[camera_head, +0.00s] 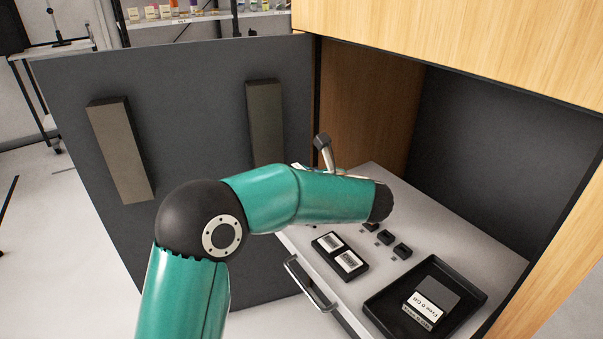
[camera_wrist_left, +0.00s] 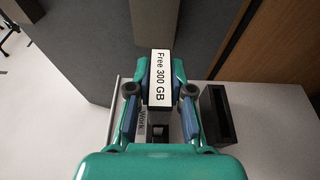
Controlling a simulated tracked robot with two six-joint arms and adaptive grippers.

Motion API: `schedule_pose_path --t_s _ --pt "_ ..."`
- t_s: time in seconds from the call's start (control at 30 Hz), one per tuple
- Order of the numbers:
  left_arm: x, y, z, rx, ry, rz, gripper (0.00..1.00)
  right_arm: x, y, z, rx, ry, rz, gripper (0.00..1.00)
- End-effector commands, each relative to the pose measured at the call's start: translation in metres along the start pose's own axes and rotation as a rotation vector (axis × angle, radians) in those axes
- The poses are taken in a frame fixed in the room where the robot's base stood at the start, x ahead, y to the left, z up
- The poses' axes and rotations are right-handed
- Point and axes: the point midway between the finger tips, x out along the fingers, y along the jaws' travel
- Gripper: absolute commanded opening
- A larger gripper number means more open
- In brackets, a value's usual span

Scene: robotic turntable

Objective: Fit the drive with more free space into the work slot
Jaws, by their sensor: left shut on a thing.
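My left gripper (camera_wrist_left: 160,100) is shut on a drive (camera_wrist_left: 160,80) whose white label reads "Free 300 GB". Below the held drive in the wrist view is a label reading "Work" (camera_wrist_left: 141,129), with a dark opening (camera_wrist_left: 160,131) beside it, partly covered by the gripper. I cannot tell whether the drive touches it. In the head view the teal arm hides most of the gripper and the held drive. Another drive (camera_head: 442,292) lies in a black tray (camera_head: 376,308); its upside-down label seems to read "Free 0 GB". My right gripper is in neither view.
A black block with two white labels (camera_head: 340,256) and small dark blocks (camera_head: 402,251) sit on the grey top (camera_head: 480,240). A dark box (camera_wrist_left: 217,115) stands right of the gripper. A grey door panel (camera_head: 200,150) and wooden cabinet walls (camera_head: 365,110) bound the space.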

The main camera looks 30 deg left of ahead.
Motion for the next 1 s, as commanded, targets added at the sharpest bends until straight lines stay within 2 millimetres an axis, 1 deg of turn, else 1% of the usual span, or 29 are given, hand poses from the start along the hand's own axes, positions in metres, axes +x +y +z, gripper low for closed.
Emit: schedule_pose_path --t_s 1.0 --pt "0.008 0.0 -0.025 0.0 0.0 0.0 0.0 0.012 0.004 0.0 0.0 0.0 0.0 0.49"
